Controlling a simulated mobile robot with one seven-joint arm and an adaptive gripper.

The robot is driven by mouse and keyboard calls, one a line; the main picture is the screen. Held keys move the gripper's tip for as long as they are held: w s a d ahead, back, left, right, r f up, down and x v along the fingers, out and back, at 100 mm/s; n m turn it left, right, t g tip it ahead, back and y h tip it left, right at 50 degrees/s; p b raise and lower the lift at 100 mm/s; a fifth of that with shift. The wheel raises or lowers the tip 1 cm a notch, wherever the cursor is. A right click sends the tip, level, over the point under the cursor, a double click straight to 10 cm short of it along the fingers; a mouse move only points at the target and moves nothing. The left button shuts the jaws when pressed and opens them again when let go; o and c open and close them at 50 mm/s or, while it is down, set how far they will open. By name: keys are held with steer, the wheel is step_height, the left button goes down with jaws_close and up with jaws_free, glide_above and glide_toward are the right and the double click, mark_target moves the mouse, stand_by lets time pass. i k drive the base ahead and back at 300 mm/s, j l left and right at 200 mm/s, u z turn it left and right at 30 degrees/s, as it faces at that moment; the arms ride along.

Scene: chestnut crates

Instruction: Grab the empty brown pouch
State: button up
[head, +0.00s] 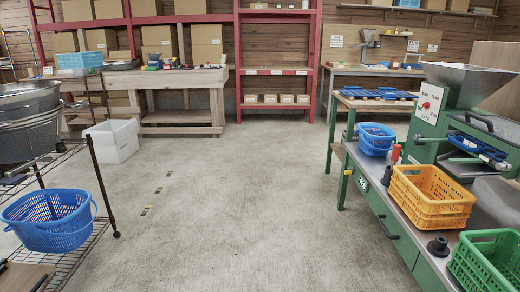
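I cannot make out a thing that is clearly an empty brown pouch. A flat brown item (25,277) lies on the lower wire shelf at the bottom left, partly cut off by the picture edge. I cannot tell whether it is a pouch, a board or a box. My gripper is not in the head view.
A blue basket (52,233) sits on the wire rack at left. A green machine bench (395,222) with a yellow crate (430,208) and a green crate (478,272) lines the right. A white bin (113,140) stands near the wooden workbench (182,84). The middle floor is clear.

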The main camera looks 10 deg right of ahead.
mark_target(394, 63)
steer(key=i+l+z, duration=0.1)
steer(key=i+z, duration=0.2)
steer(key=i, duration=3.4)
steer(key=i+z, duration=0.15)
steer(key=i, duration=0.6)
steer(key=i+j, duration=0.1)
steer(key=i, duration=0.65)
steer(key=i+j+z, duration=0.15)
steer(key=i, duration=0.6)
steer(key=i+l, duration=0.1)
steer(key=i, duration=1.45)
steer(key=i+z, duration=0.2)
steer(key=i, duration=0.5)
steer(key=i+j+z, duration=0.25)
steer(key=i, duration=0.45)
steer(key=i+l+z, duration=0.15)
steer(key=i+z, duration=0.5)
steer(key=z, duration=0.15)
steer(key=i+z, duration=0.3)
steer(key=z, duration=0.15)
steer(key=i+l+z, duration=0.1)
steer(key=i+z, duration=0.4)
steer(key=i+j+z, duration=0.15)
steer(key=i+z, duration=0.3)
steer(key=i, duration=0.2)
